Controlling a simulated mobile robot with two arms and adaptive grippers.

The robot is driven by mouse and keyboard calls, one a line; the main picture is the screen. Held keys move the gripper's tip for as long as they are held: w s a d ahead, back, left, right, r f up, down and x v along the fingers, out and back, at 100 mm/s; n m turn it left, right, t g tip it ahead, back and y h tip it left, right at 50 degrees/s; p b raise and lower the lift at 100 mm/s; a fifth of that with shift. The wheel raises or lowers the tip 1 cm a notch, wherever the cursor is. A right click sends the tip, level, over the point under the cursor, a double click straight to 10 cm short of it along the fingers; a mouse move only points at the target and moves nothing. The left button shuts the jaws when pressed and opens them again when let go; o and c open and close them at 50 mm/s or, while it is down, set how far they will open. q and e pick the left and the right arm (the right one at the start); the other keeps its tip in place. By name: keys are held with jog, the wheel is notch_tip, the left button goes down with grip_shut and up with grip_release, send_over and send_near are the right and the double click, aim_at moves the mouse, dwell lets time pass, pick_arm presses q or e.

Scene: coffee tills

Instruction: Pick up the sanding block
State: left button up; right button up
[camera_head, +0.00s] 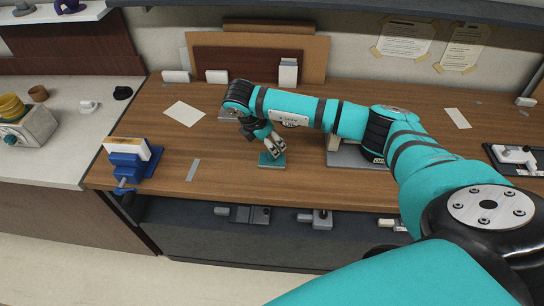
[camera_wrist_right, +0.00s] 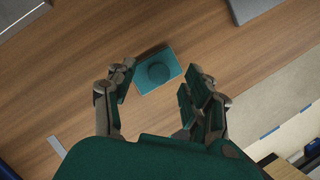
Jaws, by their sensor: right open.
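The sanding block is a teal rectangular block (camera_head: 270,160) lying on the wooden workbench near its front edge. In the right wrist view the block (camera_wrist_right: 151,78) shows a round raised knob on top. My right gripper (camera_head: 274,144) is just above the block, pointing down. In the right wrist view the open fingers of my right gripper (camera_wrist_right: 160,80) are on either side of the block, with a gap between them and it. I cannot tell the exact height left between fingers and block. My left gripper is not in view.
A blue vise (camera_head: 128,167) is clamped at the bench's left front corner. A grey plate (camera_head: 345,158) lies right of the block. A grey strip (camera_head: 193,170) and a paper sheet (camera_head: 184,113) lie to the left. Boards (camera_head: 255,62) lean on the wall behind.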

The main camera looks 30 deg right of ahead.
jog(key=p+x, duration=0.2)
jog(key=x, duration=0.1)
jog(key=shift+s+a+f, duration=0.1)
jog(key=shift+a+f, duration=0.15)
jog(key=shift+f, duration=0.2)
jog(key=shift+d+f, duration=0.15)
jog(key=shift+f, duration=0.4)
jog(key=shift+r, duration=0.1)
grip_shut()
